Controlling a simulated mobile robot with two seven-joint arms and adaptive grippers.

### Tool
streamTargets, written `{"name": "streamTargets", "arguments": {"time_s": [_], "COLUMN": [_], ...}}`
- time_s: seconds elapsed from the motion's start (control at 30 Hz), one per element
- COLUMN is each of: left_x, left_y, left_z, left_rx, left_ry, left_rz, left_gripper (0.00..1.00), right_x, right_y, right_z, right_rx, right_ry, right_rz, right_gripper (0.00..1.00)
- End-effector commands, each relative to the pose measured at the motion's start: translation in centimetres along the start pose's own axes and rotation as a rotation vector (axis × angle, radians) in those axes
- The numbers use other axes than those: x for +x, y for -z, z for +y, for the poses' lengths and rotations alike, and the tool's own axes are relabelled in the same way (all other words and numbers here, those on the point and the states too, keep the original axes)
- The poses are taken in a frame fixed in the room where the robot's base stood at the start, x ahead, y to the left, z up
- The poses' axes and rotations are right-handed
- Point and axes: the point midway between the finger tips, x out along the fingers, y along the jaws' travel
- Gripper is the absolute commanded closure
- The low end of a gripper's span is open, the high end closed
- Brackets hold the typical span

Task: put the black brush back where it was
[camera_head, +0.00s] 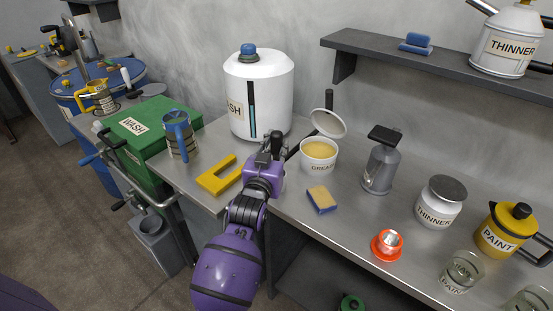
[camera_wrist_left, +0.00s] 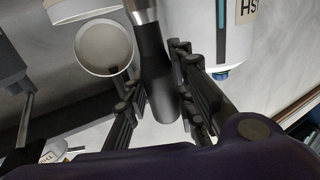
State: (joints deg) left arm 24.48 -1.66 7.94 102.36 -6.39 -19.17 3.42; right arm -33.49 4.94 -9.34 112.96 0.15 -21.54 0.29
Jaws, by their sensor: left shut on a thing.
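The black brush shows in the left wrist view as a smooth black handle (camera_wrist_left: 155,80) with a silver metal collar at the top edge; its bristles are out of that frame. My left gripper (camera_wrist_left: 157,95) has its fingers on both sides of the handle and is shut on it. In the head view my left gripper (camera_head: 275,146) is over the bench, in front of the white wash tank (camera_head: 259,95) and left of the grease pot (camera_head: 319,154). There the brush is mostly lost among the dark fingers. My right gripper is not in view.
A yellow U-shaped bracket (camera_head: 217,177) lies left of my gripper, near a blue-handled mug (camera_head: 178,138) and a green wash box (camera_head: 148,130). A shelf (camera_head: 400,55) overhangs the bench.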

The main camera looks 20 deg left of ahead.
Motion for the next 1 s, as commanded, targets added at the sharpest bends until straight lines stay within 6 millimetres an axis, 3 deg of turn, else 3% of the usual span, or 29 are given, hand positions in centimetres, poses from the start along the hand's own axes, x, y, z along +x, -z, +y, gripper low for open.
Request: {"name": "streamTargets", "arguments": {"time_s": [0.2,0.67,0.7,0.8,1.0], "left_x": [0.0,0.0,0.0,0.0,0.0], "left_y": [-3.1,-3.9,-3.8,-3.8,-3.7], "left_z": [0.0,0.0,0.0,0.0,0.0], "left_rx": [-0.001,-0.001,-0.001,-0.001,-0.001], "left_ry": [0.0,0.0,0.0,0.0,0.0], "left_rz": [-0.003,-0.001,0.0,0.0,0.0], "left_gripper": [1.0,1.0,0.71,0.58,0.58], "right_x": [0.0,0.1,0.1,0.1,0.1], "right_y": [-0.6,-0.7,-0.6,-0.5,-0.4], "right_z": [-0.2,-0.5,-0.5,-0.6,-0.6], "right_rx": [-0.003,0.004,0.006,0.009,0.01], "right_ry": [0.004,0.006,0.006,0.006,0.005], "right_rz": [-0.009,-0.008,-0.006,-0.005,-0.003], "right_gripper": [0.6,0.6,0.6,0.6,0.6]}}
